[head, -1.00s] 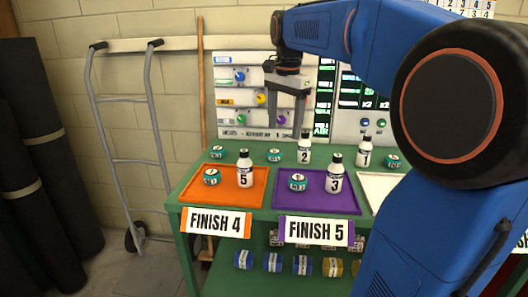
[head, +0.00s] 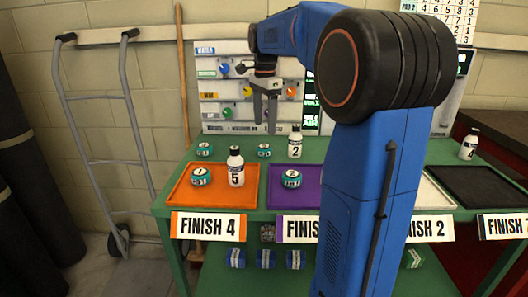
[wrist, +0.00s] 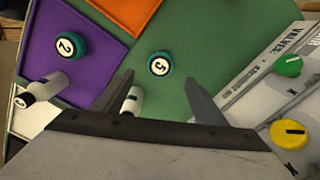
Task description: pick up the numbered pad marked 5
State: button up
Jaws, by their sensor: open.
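The teal round pad marked 5 (wrist: 160,64) lies flat on the green bench, just beyond my fingertips in the wrist view. In the head view it appears to be the pad (head: 264,150) behind the trays, its number too small to read. My gripper (head: 265,127) is open and empty, pointing down above the back of the bench, over that pad. In the wrist view its two fingers (wrist: 158,78) are spread, with the pad ahead of the gap. A white bottle (wrist: 130,100) shows beside the left finger; it appears to be bottle 2 (head: 295,143).
An orange tray (head: 178,200) holds a pad and bottle 5 (head: 236,167). A purple tray (head: 308,198) holds a pad marked 2 (wrist: 70,45). The knobbed panel (head: 215,103) stands behind. Another pad (head: 204,149) sits back left. My arm hides part of the bench.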

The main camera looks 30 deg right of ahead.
aim_at(264, 146)
jog(key=shift+f, duration=4.55)
jog(key=c, duration=1.1)
